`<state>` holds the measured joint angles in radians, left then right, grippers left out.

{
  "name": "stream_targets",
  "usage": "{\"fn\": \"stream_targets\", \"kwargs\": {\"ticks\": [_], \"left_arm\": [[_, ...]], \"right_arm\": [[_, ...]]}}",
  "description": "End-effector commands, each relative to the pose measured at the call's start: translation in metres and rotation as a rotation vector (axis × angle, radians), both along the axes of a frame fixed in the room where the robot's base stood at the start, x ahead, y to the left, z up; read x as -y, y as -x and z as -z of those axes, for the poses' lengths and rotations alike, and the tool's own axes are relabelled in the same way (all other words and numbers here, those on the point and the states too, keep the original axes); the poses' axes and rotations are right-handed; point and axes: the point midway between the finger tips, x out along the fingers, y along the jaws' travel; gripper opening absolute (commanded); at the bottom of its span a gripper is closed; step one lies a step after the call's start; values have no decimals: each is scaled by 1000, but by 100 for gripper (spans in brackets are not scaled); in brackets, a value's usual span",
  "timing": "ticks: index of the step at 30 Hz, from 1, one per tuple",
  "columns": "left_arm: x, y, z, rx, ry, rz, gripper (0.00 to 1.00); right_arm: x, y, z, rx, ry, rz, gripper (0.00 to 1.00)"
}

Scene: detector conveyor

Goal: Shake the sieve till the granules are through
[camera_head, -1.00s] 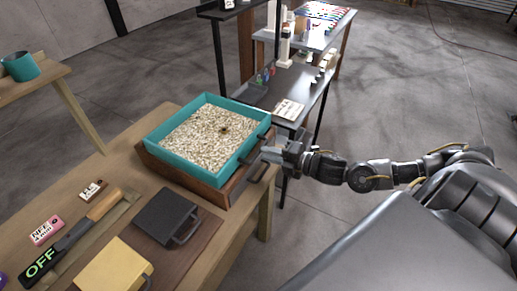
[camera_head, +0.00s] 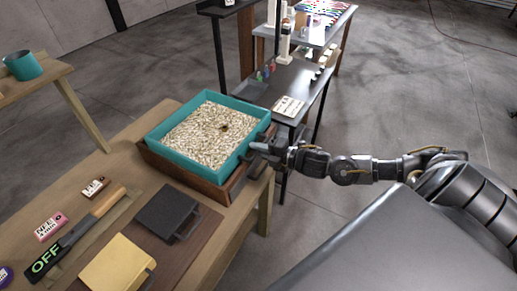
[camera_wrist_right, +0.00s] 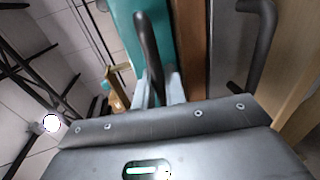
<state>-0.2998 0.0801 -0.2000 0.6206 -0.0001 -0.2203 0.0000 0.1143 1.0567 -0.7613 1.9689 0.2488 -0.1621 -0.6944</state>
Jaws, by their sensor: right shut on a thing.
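The teal square sieve (camera_head: 192,167) sits on a brown wooden box (camera_head: 214,190) near the table's right edge. Pale granules (camera_head: 205,135) fill it in a broad layer, with a small dark spot in the middle. My right gripper (camera_head: 258,149) reaches in from the right at the sieve's right side. In the right wrist view, the gripper (camera_wrist_right: 158,92) is shut on the sieve's dark bar handle (camera_wrist_right: 147,45), beside the teal wall (camera_wrist_right: 158,18). The sieve's mesh and the inside of the box are hidden. My left gripper is out of view.
A second dark handle (camera_wrist_right: 262,38) is beside the brown box in the right wrist view. A dark handled block (camera_head: 167,212), a yellow handled block (camera_head: 117,264) and an "OFF" tool (camera_head: 45,262) lie at the front. A dark table (camera_head: 300,85) stands behind.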

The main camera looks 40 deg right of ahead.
Motion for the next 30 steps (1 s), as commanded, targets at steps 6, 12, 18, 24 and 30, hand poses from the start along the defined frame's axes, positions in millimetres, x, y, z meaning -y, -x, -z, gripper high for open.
{"fn": "stream_targets", "kwargs": {"ticks": [6, 12, 18, 24, 30], "left_arm": [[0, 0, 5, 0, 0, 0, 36], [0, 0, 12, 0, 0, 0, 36], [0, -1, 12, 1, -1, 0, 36], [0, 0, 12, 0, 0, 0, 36], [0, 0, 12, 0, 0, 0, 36]], "right_arm": [[-7, -16, 1, 3, -2, 1, 0], [-23, -48, 1, 4, -2, 0, 0], [-28, -56, 0, 0, 1, -1, 0], [-28, -55, -1, 1, 0, -2, 15], [-26, -55, 0, 1, 0, 0, 19]]}}
